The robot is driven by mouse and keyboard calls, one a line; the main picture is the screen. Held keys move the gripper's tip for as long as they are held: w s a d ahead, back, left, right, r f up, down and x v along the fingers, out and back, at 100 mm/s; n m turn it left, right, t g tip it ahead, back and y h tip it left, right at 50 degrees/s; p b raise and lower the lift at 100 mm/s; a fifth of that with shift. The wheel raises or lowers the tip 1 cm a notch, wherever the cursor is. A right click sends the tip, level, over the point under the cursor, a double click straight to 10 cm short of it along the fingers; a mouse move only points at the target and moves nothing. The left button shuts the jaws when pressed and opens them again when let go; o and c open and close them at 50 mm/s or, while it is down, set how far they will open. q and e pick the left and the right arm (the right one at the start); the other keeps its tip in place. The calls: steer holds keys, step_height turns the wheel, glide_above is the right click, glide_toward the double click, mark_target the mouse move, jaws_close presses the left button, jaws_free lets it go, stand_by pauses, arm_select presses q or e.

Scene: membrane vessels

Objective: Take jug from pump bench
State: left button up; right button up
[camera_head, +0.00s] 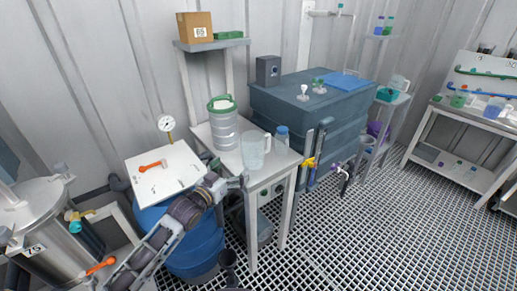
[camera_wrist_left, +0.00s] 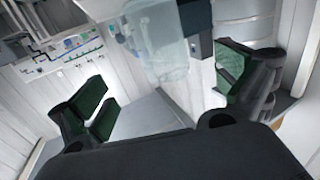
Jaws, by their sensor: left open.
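A clear jug (camera_head: 254,151) with a handle on its right side stands upright near the front of the white pump bench (camera_head: 272,172). My left gripper (camera_head: 236,182) is open, just left of the jug and low by the bench's front edge. In the left wrist view the translucent jug (camera_wrist_left: 160,50) shows between and beyond the green-padded fingers of the open left gripper (camera_wrist_left: 165,85). The fingers appear apart from the jug. My right gripper is not in view.
A steel canister with a green rim (camera_head: 223,126) stands behind-left of the jug. A blue drum with a white board (camera_head: 166,172) is at left. A blue-grey tank (camera_head: 315,110) stands behind right.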

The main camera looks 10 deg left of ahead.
mark_target(246, 152)
arm_select(q)
steer(key=shift+w+r, duration=0.35)
steer(key=shift+w, duration=0.25)
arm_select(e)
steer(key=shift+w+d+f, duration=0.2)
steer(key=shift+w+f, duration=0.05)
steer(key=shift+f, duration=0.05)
arm_select(q)
steer(key=shift+s, duration=0.1)
steer(key=shift+w, duration=0.2)
steer(key=shift+x, duration=1.5)
steer(key=shift+b+x, duration=0.3)
steer(key=shift+x, duration=2.35)
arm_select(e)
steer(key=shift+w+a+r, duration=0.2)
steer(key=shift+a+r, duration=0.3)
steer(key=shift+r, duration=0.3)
arm_select(q)
steer(key=shift+w+d+r, duration=0.1)
steer(key=shift+w+r, duration=0.05)
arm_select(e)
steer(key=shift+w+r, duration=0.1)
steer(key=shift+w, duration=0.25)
